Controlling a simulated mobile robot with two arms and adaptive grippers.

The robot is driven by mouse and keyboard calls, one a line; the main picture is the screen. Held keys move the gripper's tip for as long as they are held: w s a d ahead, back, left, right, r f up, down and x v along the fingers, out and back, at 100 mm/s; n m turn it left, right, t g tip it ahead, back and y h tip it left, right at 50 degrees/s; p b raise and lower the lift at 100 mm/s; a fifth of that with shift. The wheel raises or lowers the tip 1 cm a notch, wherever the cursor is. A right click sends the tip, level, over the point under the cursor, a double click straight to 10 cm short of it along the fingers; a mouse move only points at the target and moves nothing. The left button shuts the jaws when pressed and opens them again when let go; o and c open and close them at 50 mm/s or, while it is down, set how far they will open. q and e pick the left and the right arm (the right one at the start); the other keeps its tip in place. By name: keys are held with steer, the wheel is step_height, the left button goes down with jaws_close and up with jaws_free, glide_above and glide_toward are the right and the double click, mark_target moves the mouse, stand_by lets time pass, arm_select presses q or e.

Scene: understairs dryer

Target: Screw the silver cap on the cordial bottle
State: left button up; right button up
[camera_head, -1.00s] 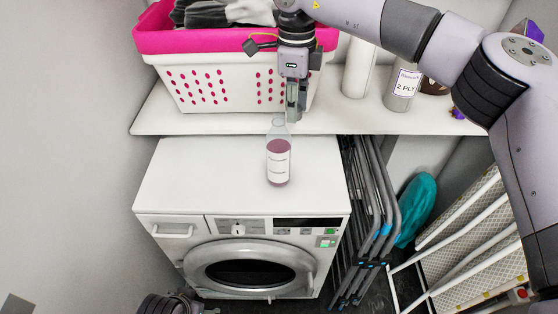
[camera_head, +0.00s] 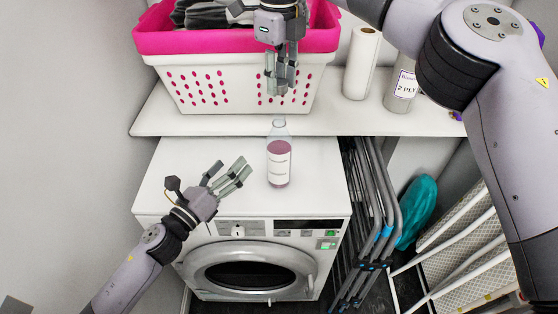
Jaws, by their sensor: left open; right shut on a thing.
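The cordial bottle (camera_head: 279,165) stands upright on the white dryer top, clear with dark pink contents and a pale label. Its narrow neck points up. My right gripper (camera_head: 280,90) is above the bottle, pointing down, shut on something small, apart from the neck. The silver cap cannot be made out clearly; the fingers hide what they hold. My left gripper (camera_head: 236,172) is open and empty over the front left of the dryer top, left of the bottle and apart from it.
A white shelf (camera_head: 185,124) behind the dryer (camera_head: 175,160) bears a pink-rimmed laundry basket (camera_head: 200,85), a paper roll (camera_head: 361,65) and a labelled 2 PLY bottle (camera_head: 402,88). Folded grey racks (camera_head: 372,215) stand right of the dryer. The dryer top around the bottle is clear.

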mark_target(279, 155)
arm_select(q)
steer(key=d+m+g+h, duration=0.1)
steer(key=m, duration=0.2)
steer(key=f+m+g+h, duration=0.1)
steer(key=m+g, duration=0.1)
steer(key=m, duration=0.1)
steer(key=s+d+f+m+g+h, duration=0.1)
steer(key=m+h, duration=0.1)
steer(key=m, duration=0.2)
steer(key=shift+s+d+f+g, duration=0.1)
steer(key=shift+d+g, duration=0.2)
steer(key=shift+d, duration=0.05)
steer(key=shift+d, duration=0.1)
steer(key=x, duration=1.2)
steer(key=shift+c, duration=0.4)
steer(key=c, duration=1.7)
arm_select(e)
steer(key=shift+f, duration=2.45)
